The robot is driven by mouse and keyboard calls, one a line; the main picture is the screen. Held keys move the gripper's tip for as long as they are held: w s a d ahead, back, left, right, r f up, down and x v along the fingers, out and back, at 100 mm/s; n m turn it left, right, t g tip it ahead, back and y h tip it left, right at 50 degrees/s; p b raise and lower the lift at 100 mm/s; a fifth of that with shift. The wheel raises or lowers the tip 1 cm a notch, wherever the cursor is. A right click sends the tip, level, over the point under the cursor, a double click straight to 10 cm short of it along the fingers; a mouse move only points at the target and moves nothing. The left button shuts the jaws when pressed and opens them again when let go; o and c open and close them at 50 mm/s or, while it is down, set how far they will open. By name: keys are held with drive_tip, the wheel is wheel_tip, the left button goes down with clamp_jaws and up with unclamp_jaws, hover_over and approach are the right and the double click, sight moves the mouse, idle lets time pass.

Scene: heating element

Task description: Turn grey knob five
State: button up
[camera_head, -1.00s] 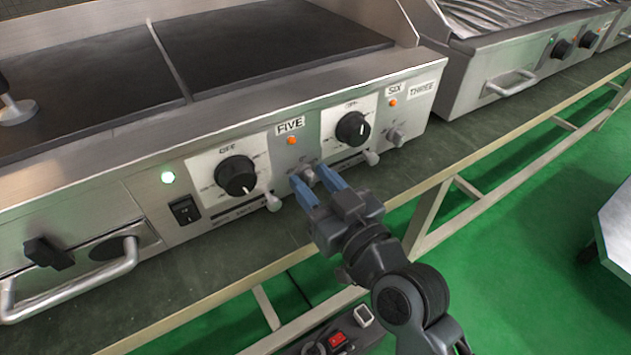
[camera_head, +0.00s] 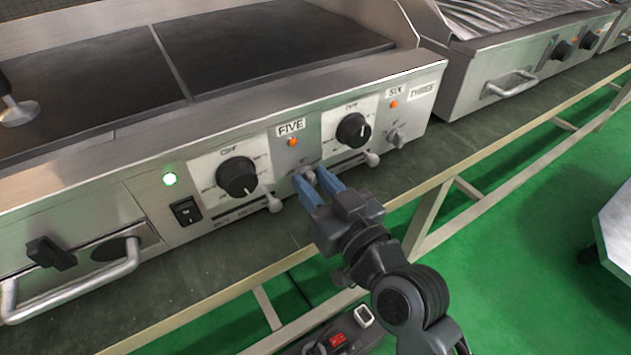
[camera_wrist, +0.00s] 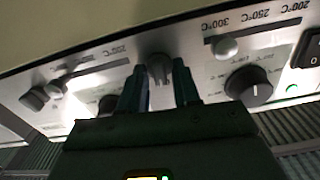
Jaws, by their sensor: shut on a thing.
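The grey knob five (camera_head: 308,173) is a small metal knob on the steel front panel, below the label "FIVE" (camera_head: 291,127) and a small orange light (camera_head: 293,141). My gripper (camera_head: 309,178) reaches it from the front, with one blue finger on each side. In the wrist view the knob (camera_wrist: 159,69) shows upside down between my two fingertips (camera_wrist: 160,78), and they are shut on it. The fingers partly cover the knob in the head view, so its exact angle is hard to tell.
A black dial (camera_head: 237,176) sits left of the knob, and another black dial (camera_head: 352,129) sits up and right. A second grey knob (camera_head: 396,138) is under label "SIX" (camera_head: 396,92). A bar handle (camera_head: 75,284) sticks out at lower left.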

drive_tip(key=m+p, duration=0.2)
drive_tip(key=m, duration=0.4)
drive_tip(key=shift+w+d, duration=0.1)
drive_tip(key=m+p, duration=0.1)
drive_tip(key=m, duration=0.4)
drive_tip(key=shift+p, duration=0.35)
drive_tip(key=shift+f, duration=0.1)
drive_tip(key=o, duration=0.7)
drive_tip(key=shift+o, duration=0.2)
drive_tip(key=shift+d, duration=0.1)
drive_tip(key=v, duration=0.7)
drive_tip(key=shift+s+d+b, duration=0.15)
drive_tip(key=shift+s+b, duration=0.2)
